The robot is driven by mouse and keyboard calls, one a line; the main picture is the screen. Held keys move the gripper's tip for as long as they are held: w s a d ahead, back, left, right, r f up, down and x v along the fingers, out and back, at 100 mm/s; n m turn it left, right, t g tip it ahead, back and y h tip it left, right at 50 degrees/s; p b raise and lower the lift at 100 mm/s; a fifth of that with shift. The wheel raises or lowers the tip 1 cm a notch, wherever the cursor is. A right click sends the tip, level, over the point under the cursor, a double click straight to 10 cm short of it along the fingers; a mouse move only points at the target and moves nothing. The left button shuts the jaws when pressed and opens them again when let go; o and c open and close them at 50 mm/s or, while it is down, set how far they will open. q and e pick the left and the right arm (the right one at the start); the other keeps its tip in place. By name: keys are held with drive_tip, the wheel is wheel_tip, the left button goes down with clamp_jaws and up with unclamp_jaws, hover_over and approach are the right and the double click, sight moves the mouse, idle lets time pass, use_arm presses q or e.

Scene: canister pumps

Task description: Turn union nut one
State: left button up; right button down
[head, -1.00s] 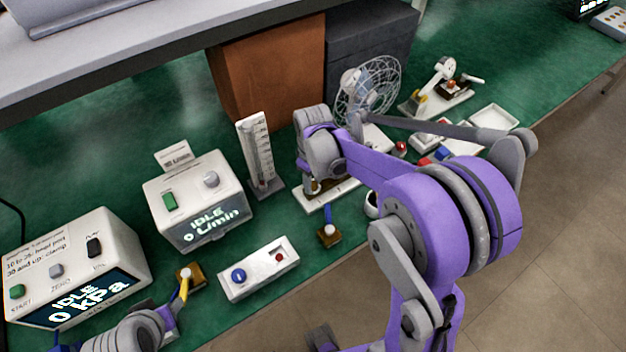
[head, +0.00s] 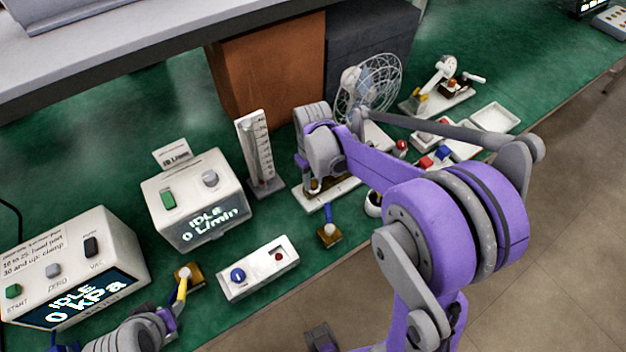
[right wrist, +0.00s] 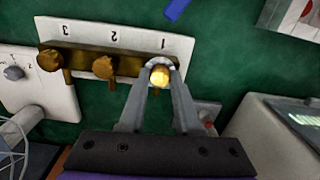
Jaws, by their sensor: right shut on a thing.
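A brass manifold on a white base plate, marked 3, 2 and 1 upside down, carries three round brass fittings in the right wrist view. Union nut one (right wrist: 160,75) is the bright fitting at the 1 mark. My right gripper (right wrist: 162,82) is shut on it, with one finger on each side. In the head view my right gripper (head: 312,185) is over the base plate (head: 338,193), and the arm hides much of the manifold. My left gripper (head: 168,320) is at the lower left, beside the yellow-handled valve; its jaws are not clear.
The yellow-handled valve (head: 186,278) and the blue-handled valve (head: 329,232) stand on the green bench. A white switch box (head: 258,268), flow meter box (head: 196,200) and upright gauge (head: 260,152) are left of the manifold. A wire-caged fan (head: 370,88) stands behind it.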

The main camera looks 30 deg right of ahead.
sight(313, 183)
drive_tip(key=m+b, duration=0.1)
drive_tip(key=m, duration=0.3)
drive_tip(key=shift+m, duration=0.3)
drive_tip(key=shift+m+b, duration=0.3)
drive_tip(key=shift+m, duration=1.6)
drive_tip(key=c, duration=0.6)
unclamp_jaws()
wheel_tip(313, 183, up, 11)
drive_tip(key=shift+p, duration=0.4)
